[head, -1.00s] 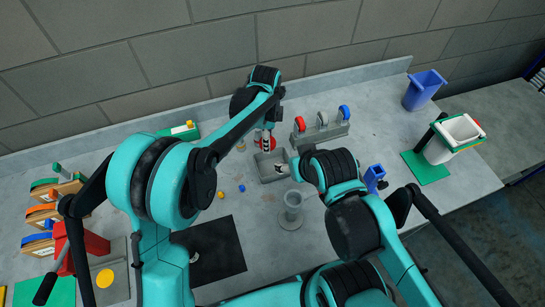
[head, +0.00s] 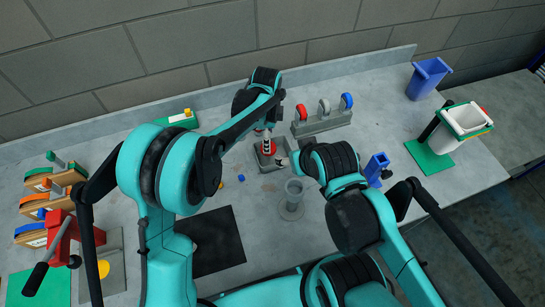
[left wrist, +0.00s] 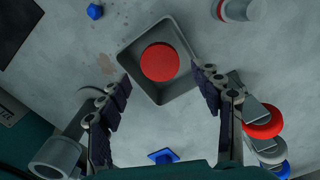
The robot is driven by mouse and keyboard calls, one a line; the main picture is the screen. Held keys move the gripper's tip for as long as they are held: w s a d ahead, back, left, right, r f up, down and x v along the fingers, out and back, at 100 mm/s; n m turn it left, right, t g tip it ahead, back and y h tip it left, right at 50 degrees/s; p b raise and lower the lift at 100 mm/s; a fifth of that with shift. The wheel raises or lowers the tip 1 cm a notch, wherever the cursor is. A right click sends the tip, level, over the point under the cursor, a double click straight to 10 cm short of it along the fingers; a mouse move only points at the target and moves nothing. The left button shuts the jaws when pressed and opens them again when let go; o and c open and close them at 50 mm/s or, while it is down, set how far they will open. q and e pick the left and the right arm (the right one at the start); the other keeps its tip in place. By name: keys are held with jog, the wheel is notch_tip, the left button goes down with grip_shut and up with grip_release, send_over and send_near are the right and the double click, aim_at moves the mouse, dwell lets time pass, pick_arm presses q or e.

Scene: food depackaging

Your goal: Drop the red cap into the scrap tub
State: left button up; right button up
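The red cap (left wrist: 160,62) is a round red disc inside the square grey tub (left wrist: 133,58) in the left wrist view. The tub also shows in the head view (head: 266,167), partly covered by my left gripper (head: 267,143). In the left wrist view the fingers of my left gripper (left wrist: 163,95) are wide apart with nothing between them, and the cap lies beyond their tips. My right gripper (head: 284,161) is beside the tub's right side, mostly hidden by its own arm; its fingers are too small to read.
A grey funnel-like stand (head: 293,197) is close in front of the tub. A rack with red, grey and blue rings (head: 322,122) stands behind right. A blue bin (head: 428,78) and a white bin (head: 466,120) stand far right. A small blue piece (left wrist: 95,11) lies left of the tub.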

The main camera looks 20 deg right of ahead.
pick_arm(q)
jog(key=shift+r, duration=0.1)
notch_tip(320, 180, up, 12)
dwell(0.6)
dwell(0.4)
